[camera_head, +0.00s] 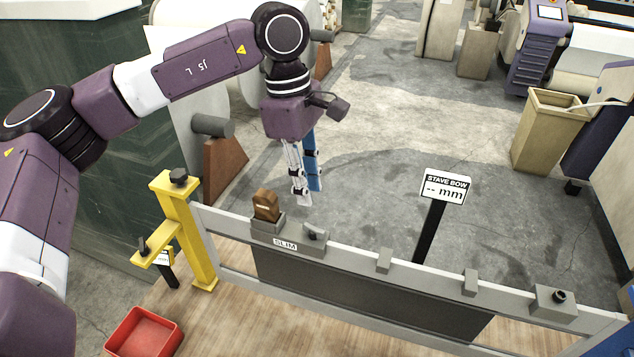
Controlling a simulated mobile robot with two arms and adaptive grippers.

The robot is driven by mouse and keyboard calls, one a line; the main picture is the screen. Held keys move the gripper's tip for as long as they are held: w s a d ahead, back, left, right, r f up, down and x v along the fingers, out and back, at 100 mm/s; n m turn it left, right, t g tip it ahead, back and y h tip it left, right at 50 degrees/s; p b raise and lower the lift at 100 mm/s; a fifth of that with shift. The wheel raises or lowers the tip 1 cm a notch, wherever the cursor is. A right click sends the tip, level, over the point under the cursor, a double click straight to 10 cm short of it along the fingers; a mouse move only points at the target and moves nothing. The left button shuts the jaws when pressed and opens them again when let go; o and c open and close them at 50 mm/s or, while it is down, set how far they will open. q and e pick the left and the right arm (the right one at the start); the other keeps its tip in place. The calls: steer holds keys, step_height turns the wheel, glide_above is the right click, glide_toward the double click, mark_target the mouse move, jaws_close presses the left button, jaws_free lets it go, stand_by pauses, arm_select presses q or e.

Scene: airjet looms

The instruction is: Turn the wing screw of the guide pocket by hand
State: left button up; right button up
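My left gripper (307,194) points down, its silver finger in front and a blue part just behind. It hangs above and beyond the near frame's left end, apart from it, seen edge-on, so its opening is unclear. Below it a brown block (266,205) sits in a grey holder (268,224) on the frame's top rail. Another grey block (553,302) with a dark knob (559,296) is at the rail's right end. I cannot tell which is the wing screw. My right gripper is not visible.
A yellow post (188,235) with dark knobs stands at the frame's left end. A red tray (144,334) is at lower left. A "STAVE BOW -- mm" sign (446,187) rises behind the rail. Open grey floor lies beyond, with a tan bin (546,132) at right.

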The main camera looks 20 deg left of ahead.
mark_target(314, 227)
arm_select(q)
steer(key=s+f+b, duration=0.2)
steer(key=f, duration=0.1)
steer(key=shift+s+d, duration=0.1)
steer(key=shift+d, duration=0.2)
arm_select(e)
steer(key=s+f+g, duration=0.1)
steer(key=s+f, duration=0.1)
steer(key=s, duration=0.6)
arm_select(q)
steer(key=shift+w+d+f+b, duration=0.1)
steer(key=shift+w+f+b, duration=0.15)
steer(key=shift+f, duration=0.35)
steer(key=shift+w+d+f+b, duration=0.1)
steer(key=shift+w+f+b, duration=0.1)
steer(key=shift+f, duration=0.35)
steer(key=shift+d+f+b, duration=0.1)
steer(key=shift+f+b, duration=0.25)
steer(key=shift+f, duration=0.6)
steer(key=shift+s, duration=0.1)
steer(key=shift+f, duration=0.1)
steer(key=shift+s, duration=0.1)
steer(key=c, duration=0.5)
jaws_close()
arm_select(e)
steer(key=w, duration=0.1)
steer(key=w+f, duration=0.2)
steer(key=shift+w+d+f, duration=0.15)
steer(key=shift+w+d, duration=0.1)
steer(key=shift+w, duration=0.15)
